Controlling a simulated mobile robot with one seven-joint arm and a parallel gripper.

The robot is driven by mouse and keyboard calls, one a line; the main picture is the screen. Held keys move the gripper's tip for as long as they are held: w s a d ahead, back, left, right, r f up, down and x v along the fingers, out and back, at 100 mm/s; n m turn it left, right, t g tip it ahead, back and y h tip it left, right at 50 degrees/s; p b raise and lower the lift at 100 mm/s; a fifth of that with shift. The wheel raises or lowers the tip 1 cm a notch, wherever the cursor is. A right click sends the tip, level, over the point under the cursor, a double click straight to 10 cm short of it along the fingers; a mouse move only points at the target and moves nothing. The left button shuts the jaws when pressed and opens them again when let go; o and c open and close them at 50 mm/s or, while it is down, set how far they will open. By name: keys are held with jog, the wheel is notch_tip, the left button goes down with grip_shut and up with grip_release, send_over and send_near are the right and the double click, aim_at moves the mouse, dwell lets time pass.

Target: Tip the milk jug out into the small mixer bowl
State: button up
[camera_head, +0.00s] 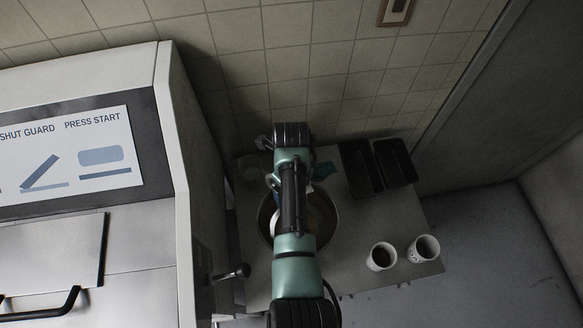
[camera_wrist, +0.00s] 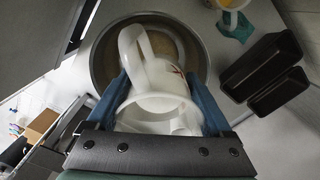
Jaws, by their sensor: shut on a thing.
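The white milk jug (camera_wrist: 158,82) is between the two blue fingers of my gripper (camera_wrist: 157,80) in the wrist view. Its handle rises at the upper left and its open mouth faces the wrist camera. The metal mixer bowl (camera_wrist: 101,62) lies behind and below the jug, with something beige inside. I cannot tell whether any milk is leaving the jug, or how far it is tilted. In the head view my arm covers the gripper and most of the bowl (camera_head: 266,222). Only a pale bit of the jug shows beside the arm.
Two black tins (camera_head: 360,168) (camera_head: 396,162) stand at the back right of the table (camera_head: 345,238). Two cups (camera_head: 381,257) (camera_head: 424,249) stand at its front right. A teal cloth (camera_wrist: 238,28) lies under a pale vessel (camera_wrist: 232,4). A large machine (camera_head: 178,150) stands left.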

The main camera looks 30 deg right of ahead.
jog(key=shift+w+f+b, duration=0.1)
jog(key=shift+f+b, duration=0.3)
jog(key=shift+f, duration=0.45)
jog(key=shift+w+d+r+t+p, duration=0.1)
jog(key=shift+w+r+t+p, duration=0.25)
jog(key=shift+t+p, duration=0.4)
jog(key=shift+w+r+t+h+b, duration=0.3)
jog(key=shift+r+t+b, duration=0.1)
jog(key=shift+t, duration=0.65)
jog(key=shift+w+d+r+t+b, duration=0.1)
jog(key=shift+w+r+t+b, duration=0.05)
jog(key=shift+t+b, duration=0.35)
jog(key=t+b, duration=0.3)
jog(key=b, duration=0.2)
jog(key=t+h+b, duration=0.1)
jog(key=t+b, duration=0.2)
jog(key=b, duration=0.3)
jog(key=w+t+h+b, duration=0.1)
jog(key=t+b, duration=0.2)
jog(key=b, duration=0.2)
jog(key=shift+r+b, duration=0.15)
jog(key=shift+b, duration=0.2)
jog(key=shift+s+t+b, duration=0.15)
jog(key=shift+t+b, duration=0.55)
jog(key=shift+b, duration=0.55)
jog(key=t+b, duration=0.1)
jog(key=b, duration=0.2)
jog(key=t+b, duration=0.1)
jog(key=b, duration=0.3)
jog(key=shift+s+f+h, duration=0.4)
